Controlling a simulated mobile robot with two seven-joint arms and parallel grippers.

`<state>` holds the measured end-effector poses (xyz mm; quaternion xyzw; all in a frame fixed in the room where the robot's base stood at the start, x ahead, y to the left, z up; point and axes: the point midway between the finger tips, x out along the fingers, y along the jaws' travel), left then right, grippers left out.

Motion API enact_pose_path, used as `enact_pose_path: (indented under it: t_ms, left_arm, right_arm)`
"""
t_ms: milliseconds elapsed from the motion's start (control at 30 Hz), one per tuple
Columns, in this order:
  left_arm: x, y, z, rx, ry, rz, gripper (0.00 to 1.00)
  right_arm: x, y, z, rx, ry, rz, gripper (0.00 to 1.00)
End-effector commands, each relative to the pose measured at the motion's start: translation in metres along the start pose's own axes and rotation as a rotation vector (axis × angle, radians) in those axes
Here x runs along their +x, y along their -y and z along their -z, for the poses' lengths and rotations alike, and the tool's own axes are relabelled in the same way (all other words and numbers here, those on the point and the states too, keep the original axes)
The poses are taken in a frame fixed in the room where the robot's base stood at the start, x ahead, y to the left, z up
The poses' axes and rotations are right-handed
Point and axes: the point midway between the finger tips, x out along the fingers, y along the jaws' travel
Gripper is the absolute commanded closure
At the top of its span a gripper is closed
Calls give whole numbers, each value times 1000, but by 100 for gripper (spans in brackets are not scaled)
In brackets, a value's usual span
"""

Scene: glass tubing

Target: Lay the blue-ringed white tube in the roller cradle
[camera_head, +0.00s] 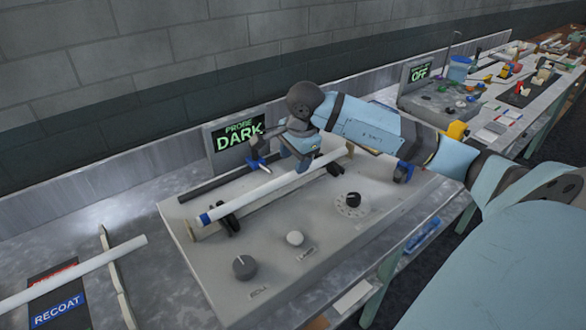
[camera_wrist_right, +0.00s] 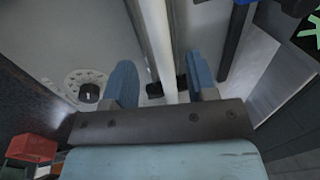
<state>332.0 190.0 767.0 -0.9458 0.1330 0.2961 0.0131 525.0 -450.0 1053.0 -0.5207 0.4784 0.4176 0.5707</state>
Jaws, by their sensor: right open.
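The blue-ringed white tube (camera_head: 268,193) lies along the top of the grey console, its blue ring (camera_head: 206,218) near the left end. Black rollers of the cradle (camera_head: 231,222) show beside and under the tube near that end. The tube appears to rest on them, though contact is hard to confirm. My right gripper (camera_head: 303,163) is over the tube's right half, pointing down. In the right wrist view the tube (camera_wrist_right: 155,35) runs between the two blue fingers (camera_wrist_right: 162,78), with gaps on both sides. The gripper is open. My left gripper is not in view.
The console (camera_head: 275,245) carries several knobs and a PROBE DARK display (camera_head: 238,132) behind the tube. More equipment crowds the bench at far right.

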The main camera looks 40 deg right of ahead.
Motion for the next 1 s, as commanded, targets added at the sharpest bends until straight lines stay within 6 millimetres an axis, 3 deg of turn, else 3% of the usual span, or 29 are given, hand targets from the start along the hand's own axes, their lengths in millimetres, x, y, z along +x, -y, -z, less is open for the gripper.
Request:
enact_pose_path:
  t_ms: [200, 400, 1000]
  left_arm:
    - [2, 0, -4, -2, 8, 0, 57]
    - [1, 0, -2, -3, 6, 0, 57]
    - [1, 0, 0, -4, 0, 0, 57]
  right_arm:
    - [-45, 1, 0, -1, -1, 4, 48]
    - [-65, 0, 0, 0, 0, 1, 48]
    - [-69, 0, 0, 0, 0, -1, 48]
